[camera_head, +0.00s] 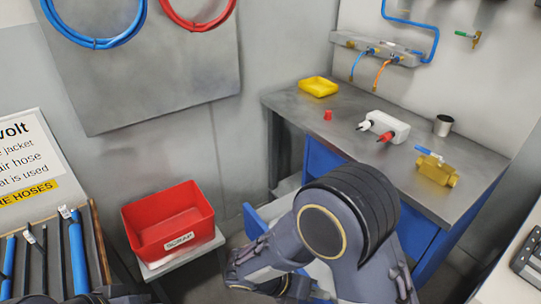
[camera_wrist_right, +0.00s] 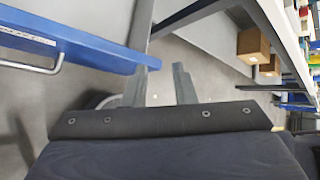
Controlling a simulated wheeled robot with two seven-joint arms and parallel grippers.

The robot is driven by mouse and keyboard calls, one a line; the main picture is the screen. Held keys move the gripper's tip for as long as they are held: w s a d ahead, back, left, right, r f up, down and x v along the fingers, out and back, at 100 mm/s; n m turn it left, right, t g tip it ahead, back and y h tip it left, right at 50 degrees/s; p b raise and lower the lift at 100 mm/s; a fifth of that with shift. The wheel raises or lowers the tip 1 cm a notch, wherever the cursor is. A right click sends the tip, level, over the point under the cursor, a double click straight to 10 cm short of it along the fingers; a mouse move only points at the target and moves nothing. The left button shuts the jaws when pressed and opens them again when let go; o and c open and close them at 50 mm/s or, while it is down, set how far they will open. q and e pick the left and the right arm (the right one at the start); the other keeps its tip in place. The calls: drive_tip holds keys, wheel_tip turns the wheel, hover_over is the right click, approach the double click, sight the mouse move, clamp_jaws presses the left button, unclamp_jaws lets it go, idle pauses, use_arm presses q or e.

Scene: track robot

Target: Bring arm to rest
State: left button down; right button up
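My right arm (camera_head: 345,220) is bent in front of the workbench in the head view, its elbow large and close to the camera. My right gripper shows in the right wrist view (camera_wrist_right: 162,84), its two grey fingers apart with nothing between them. Behind the fingers is grey floor. In the head view the right hand is low, near the open drawer, and partly hidden by the arm. My left gripper cannot be made out in either view.
A red scrap bin (camera_head: 170,226) stands left of the arm. A blue drawer front (camera_wrist_right: 75,42) is close to the right gripper.

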drive_tip(key=s+d+r+m+t+y+p, duration=0.1)
drive_tip(key=s+d+r+m+y, duration=0.2)
drive_tip(key=r+m, duration=0.3)
drive_tip(key=s+d+r+m+t+y+p, duration=0.1)
drive_tip(key=r+m+y, duration=0.5)
drive_tip(key=m, duration=0.9)
drive_tip(key=s+d+r+m+t+y+p, duration=0.1)
drive_tip(key=s+d+r+m+y, duration=0.3)
drive_tip(key=m, duration=0.7)
drive_tip(key=s+d+r+t, duration=0.1)
drive_tip(key=s+d+r, duration=0.1)
drive_tip(key=s+r, duration=0.1)
drive_tip(key=shift+r+t+y, duration=0.25)
drive_tip(key=shift+t+y, duration=0.15)
drive_tip(key=shift+s+d, duration=0.1)
